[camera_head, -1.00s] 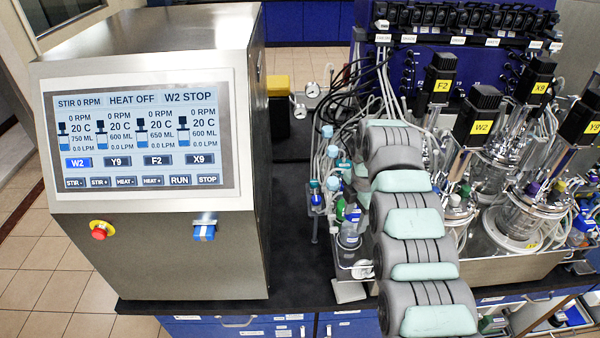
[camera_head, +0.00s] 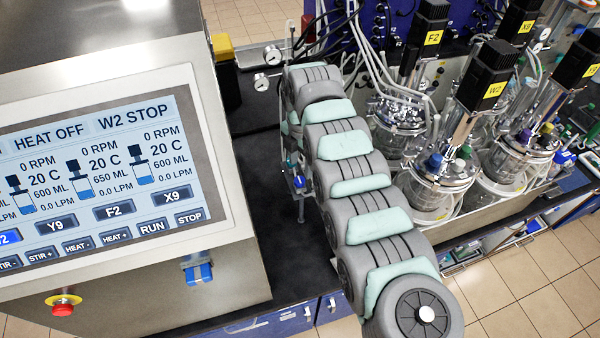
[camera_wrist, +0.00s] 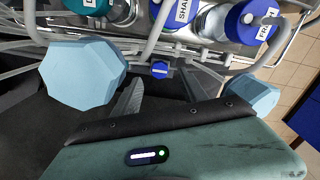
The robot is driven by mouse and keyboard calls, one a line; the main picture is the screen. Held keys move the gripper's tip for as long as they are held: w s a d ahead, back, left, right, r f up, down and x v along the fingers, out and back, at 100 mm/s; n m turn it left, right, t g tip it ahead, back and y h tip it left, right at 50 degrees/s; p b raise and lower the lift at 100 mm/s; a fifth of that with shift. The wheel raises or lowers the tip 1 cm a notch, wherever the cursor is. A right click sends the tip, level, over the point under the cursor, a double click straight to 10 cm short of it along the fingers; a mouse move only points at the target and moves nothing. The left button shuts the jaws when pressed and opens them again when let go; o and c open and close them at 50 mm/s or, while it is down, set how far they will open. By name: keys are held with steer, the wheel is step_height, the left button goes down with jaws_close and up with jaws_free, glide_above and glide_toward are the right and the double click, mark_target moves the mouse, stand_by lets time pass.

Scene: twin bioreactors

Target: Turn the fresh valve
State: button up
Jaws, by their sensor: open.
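In the wrist view a blue round part with a grey centre (camera_wrist: 248,20) stands at the upper right; its partly cut-off label starts with "FR". A similar blue part (camera_wrist: 182,10), labelled "SHA…", is left of it. The labelled parts are apart from the fingers. In the head view my gripper is hidden behind my own arm, and the fresh valve cannot be picked out there.
Light-blue faceted knobs flank my gripper at left (camera_wrist: 82,72) and right (camera_wrist: 252,92). Grey tubes cross behind. The control console (camera_head: 210,225) stands left. Glass reactors (camera_head: 435,190) stand right, close to my arm. Dark bench top (camera_head: 260,180) lies free between console and arm.

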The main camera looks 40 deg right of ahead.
mark_target(301, 179)
step_height(301, 179, down, 5)
steer(key=shift+a, duration=0.15)
steer(key=shift+w+f, duration=0.1)
steer(key=shift+f, duration=0.3)
steer(key=shift+c, duration=0.4)
jaws_close()
